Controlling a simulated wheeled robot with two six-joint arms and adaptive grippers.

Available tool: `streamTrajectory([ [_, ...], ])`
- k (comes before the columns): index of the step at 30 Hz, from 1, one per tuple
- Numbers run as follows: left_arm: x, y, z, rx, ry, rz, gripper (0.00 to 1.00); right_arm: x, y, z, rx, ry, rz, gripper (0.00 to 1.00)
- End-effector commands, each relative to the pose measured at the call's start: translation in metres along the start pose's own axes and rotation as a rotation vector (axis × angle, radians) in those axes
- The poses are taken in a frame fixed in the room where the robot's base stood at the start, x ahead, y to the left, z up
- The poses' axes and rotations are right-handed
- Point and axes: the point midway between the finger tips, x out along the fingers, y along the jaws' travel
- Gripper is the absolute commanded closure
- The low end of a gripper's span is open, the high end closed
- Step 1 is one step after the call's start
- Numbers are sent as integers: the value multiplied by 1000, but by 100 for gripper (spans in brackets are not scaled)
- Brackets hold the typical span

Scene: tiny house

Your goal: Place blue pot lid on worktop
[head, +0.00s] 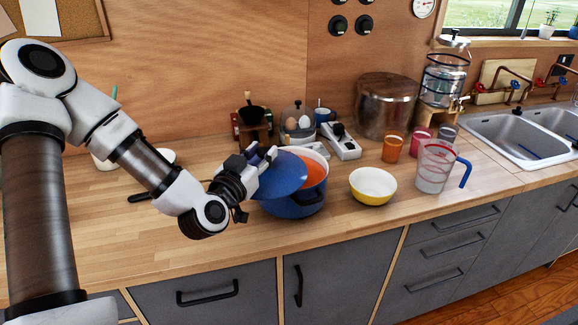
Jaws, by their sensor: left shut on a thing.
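The blue pot lid (281,177) is tilted above the left part of the blue pot (296,208). My left gripper (257,163) is shut on the lid near its top and comes in from the left. The pot stands on the wooden worktop (330,222), and orange contents (316,170) show in it to the right of the lid. The lid hides the pot's left rim, and I cannot tell whether the lid touches the pot. My right gripper is not in view.
A yellow bowl (373,187) and a measuring jug (435,168) stand right of the pot. An orange cup (392,149), a large metal pot (387,106) and a power strip (342,142) are behind. A dark handle (140,197) lies at left. Worktop in front of the pot is bare.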

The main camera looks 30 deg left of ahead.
Motion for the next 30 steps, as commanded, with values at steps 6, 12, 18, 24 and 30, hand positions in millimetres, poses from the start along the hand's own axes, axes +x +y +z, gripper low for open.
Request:
streamTrajectory([
  [6, 43, 11, 0, 18, 0, 4, 100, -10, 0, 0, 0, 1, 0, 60],
  [12, 80, 20, 4, 9, 0, 2, 100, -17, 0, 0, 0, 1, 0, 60],
  [18, 101, 24, 18, 9, -7, 2, 100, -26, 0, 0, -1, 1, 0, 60],
  [24, 101, 24, 38, 7, -1, 2, 100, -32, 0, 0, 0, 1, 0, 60],
  [30, 101, 24, 40, 6, -2, 1, 44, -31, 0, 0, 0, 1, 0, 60],
])
